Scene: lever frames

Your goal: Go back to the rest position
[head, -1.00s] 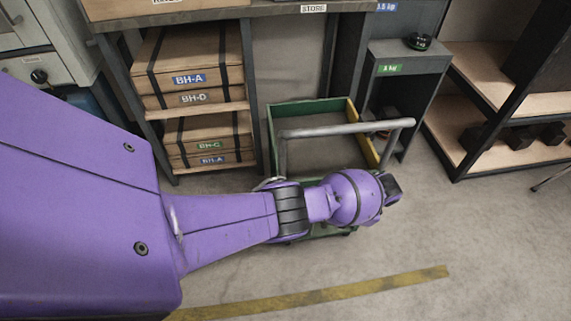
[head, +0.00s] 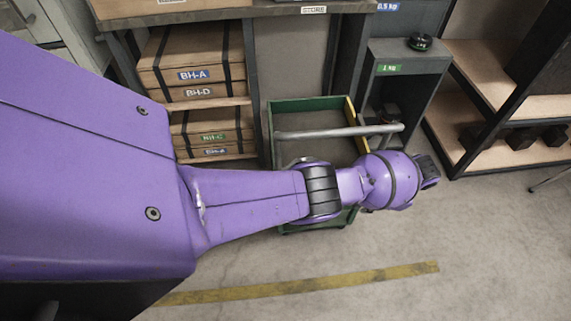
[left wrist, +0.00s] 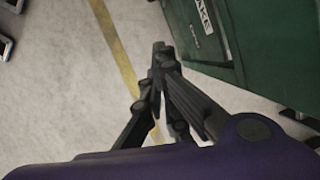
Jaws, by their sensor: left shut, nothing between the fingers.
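My purple left arm (head: 245,200) reaches across the head view from the left, in front of the green cart. Its far end, with a dark part (head: 428,170), is right of the cart, above the floor. In the left wrist view my left gripper (left wrist: 160,50) is shut with nothing in it, its black fingertips together over the concrete floor. A dark green panel with white lettering (left wrist: 265,45) stands right of the fingers, apart from them. My right gripper is in neither view.
The green cart (head: 300,104) with a grey handle bar (head: 335,132) stands behind my arm. A shelf with boxes (head: 195,75) is left of it, dark shelving (head: 490,75) right. Open floor (head: 480,240) with a yellow line (head: 300,285) lies in front.

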